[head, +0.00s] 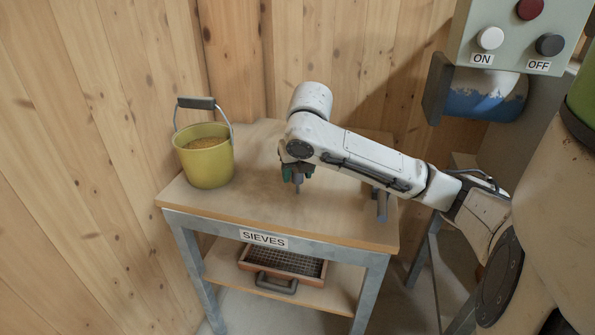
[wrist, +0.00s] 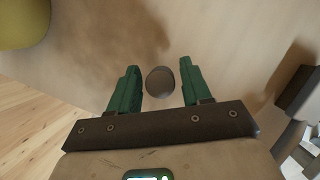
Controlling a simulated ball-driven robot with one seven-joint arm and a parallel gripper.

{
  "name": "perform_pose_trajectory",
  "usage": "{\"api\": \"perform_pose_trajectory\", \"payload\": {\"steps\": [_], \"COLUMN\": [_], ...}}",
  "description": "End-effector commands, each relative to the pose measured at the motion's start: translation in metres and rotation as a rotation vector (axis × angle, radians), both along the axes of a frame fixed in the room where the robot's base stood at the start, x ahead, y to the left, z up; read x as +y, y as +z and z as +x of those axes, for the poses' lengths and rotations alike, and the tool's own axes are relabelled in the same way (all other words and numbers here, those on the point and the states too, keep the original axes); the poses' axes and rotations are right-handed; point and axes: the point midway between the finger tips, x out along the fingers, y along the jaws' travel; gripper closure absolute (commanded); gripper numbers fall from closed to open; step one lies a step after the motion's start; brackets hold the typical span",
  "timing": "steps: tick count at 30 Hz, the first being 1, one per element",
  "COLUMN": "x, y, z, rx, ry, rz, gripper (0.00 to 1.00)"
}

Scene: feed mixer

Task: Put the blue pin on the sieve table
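The sieve table (head: 330,228) is a wooden-topped table with grey legs and a "SIEVES" label on its front. My gripper (head: 297,176) points down over the middle of its top. A slim blue-grey pin (head: 298,184) shows just below the green fingers, upright, its lower end at or close to the tabletop. In the wrist view, a dark round end (wrist: 160,81), apparently the pin's, lies between the fingers of my gripper (wrist: 160,84). A narrow gap shows on each side of it, so the fingers look open around it. Whether the pin touches the table is unclear.
A yellow bucket (head: 206,163) of grain stands on the table's back left. A grey upright piece (head: 381,206) is at the right edge. A sieve (head: 285,264) lies on the lower shelf. A control box (head: 515,38) with buttons hangs upper right. The front left tabletop is clear.

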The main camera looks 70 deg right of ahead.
Motion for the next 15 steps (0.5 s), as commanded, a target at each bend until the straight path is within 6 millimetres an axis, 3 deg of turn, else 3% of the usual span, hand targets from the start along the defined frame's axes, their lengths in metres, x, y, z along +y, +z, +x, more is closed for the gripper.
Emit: {"api": "perform_pose_trajectory", "payload": {"steps": [10, 15], "x": [0.000, 0.005], "y": [0.003, 0.020], "z": [0.000, -0.003], "rx": [0.000, -0.002], "ry": [0.000, 0.002], "rz": [0.000, -0.002], "gripper": [0.45, 0.45]}}
